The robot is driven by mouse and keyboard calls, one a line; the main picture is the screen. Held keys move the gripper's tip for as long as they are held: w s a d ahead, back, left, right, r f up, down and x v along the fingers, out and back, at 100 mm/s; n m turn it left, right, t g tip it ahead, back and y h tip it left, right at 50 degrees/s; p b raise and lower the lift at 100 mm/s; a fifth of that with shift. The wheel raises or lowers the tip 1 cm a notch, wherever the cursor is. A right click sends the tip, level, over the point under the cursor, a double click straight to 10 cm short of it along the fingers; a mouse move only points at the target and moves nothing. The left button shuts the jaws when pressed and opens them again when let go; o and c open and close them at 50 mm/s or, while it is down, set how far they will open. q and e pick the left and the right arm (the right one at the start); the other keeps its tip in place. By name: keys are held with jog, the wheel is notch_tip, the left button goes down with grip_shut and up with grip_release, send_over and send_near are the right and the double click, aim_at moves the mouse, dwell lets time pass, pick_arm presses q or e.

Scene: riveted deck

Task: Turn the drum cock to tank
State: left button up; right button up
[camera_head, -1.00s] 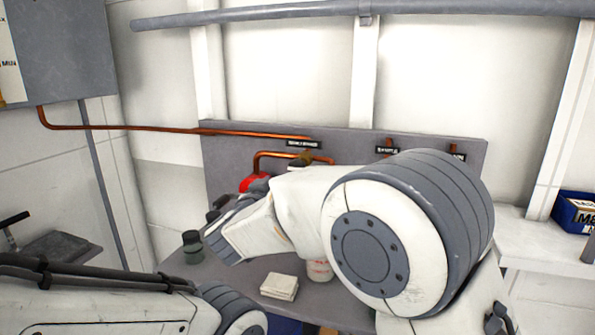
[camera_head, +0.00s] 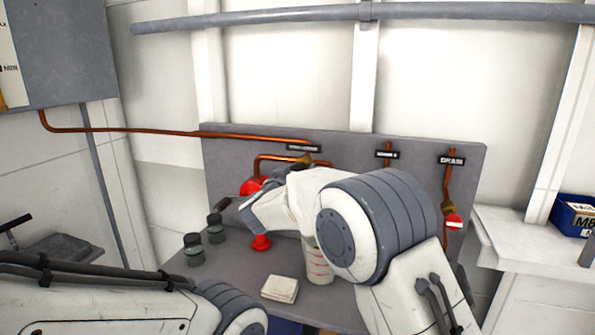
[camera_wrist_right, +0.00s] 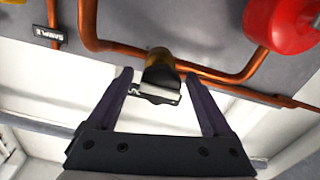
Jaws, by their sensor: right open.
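The cock I take for the drum cock shows a brass body (camera_wrist_right: 160,57) on a copper pipe in the right wrist view. My right gripper (camera_wrist_right: 158,76) is open, with one finger on each side of this handle; contact is not clear. In the head view brass (camera_head: 304,159) shows below a blurred black label (camera_head: 303,148), and my right arm hides the rest. The left gripper is outside the picture; only my left arm shows.
A grey panel (camera_head: 345,145) carries copper pipes. At its right, a red-handled cock (camera_head: 453,221) hangs under the DRAIN label (camera_head: 452,160). A red cylinder (camera_wrist_right: 285,25) is near the right gripper. Dark jars (camera_head: 193,249), a white block (camera_head: 280,287) and a white container (camera_head: 319,265) stand below.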

grip_shut()
jog(key=shift+m, duration=0.3)
jog(key=m+b, duration=0.1)
jog(key=m, duration=0.2)
jog(key=shift+f+m, duration=0.15)
jog(key=shift+m, duration=0.15)
jog(key=m+b, duration=0.2)
jog(key=m, duration=0.2)
jog(key=shift+m+b, duration=0.3)
jog(key=shift+b, duration=0.1)
jog(key=m+b, duration=0.3)
jog(key=m, duration=0.2)
jog(key=shift+d+f, duration=0.1)
jog(key=shift+m+b, duration=1.2)
jog(key=shift+m, duration=0.8)
